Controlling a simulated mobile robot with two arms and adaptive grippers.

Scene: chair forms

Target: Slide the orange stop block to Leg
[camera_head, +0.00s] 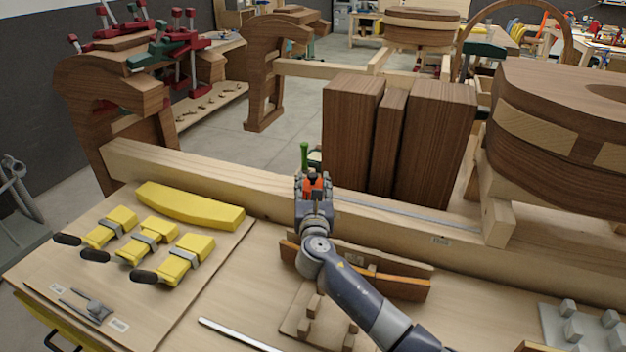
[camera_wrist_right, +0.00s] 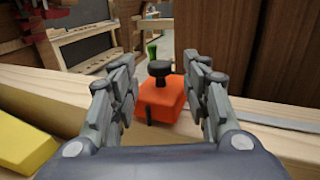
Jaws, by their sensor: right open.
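The orange stop block (camera_head: 314,187) sits on the long pale wooden beam, mostly covered by my right gripper in the head view. In the right wrist view the orange stop block (camera_wrist_right: 161,100) shows clearly, with a black knob on top. My right gripper (camera_wrist_right: 166,98) is open, one finger on each side of the block with visible gaps. In the head view my right gripper (camera_head: 313,184) is over the beam. A small tag (camera_head: 440,240) is on the beam's front face to the right; its text is too small to read. My left gripper is out of view.
Tall dark wooden boards (camera_head: 350,130) stand behind the beam (camera_head: 240,185), just right of the gripper. A metal strip (camera_head: 410,214) runs along the beam to the right. Yellow clamps (camera_head: 180,262) and a yellow curved piece (camera_head: 190,206) lie left. A curved wooden piece (camera_head: 400,288) lies in front.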

